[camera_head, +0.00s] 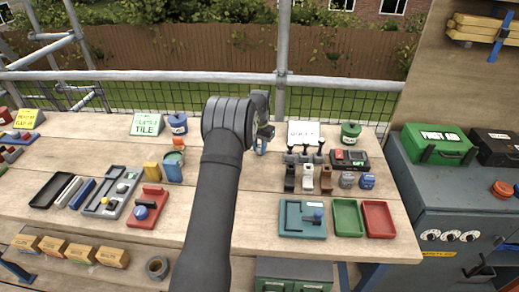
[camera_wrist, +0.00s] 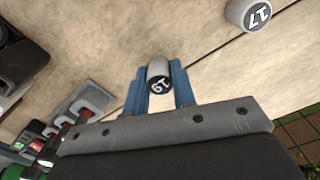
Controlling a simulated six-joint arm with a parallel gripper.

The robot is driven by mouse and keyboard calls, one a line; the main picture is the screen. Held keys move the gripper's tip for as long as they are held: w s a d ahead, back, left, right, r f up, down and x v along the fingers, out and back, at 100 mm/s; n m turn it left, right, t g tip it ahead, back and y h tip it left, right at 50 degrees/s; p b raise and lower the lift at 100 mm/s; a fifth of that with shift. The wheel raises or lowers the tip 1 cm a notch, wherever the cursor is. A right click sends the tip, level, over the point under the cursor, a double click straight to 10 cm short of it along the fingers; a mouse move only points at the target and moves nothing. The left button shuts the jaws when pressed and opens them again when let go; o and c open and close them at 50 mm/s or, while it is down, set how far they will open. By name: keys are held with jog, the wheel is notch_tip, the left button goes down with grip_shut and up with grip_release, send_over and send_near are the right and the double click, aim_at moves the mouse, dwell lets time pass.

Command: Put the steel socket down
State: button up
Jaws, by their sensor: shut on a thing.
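The steel socket (camera_wrist: 159,68), a short grey cylinder with a dark end marked with white digits that look like 19, is between the two blue fingers of my gripper (camera_wrist: 160,88) in the wrist view. The fingers are shut on it, one on each side. Bench wood shows around it; I cannot tell whether it touches the bench. In the head view my gripper (camera_head: 262,141) is over the back middle of the bench, and my arm hides the socket. A second socket (camera_wrist: 247,13), marked 17, is on the bench at the wrist view's upper right.
Left are a blue cup (camera_head: 173,172) and a red holder (camera_head: 146,217).

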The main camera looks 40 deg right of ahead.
aim_at(259, 146)
jog(key=shift+f, duration=0.5)
jog(key=shift+f, duration=0.15)
jog(key=o, duration=1)
notch_tip(259, 146, up, 12)
jog(key=shift+r, duration=0.15)
notch_tip(259, 146, down, 12)
jog(key=shift+r, duration=1.8)
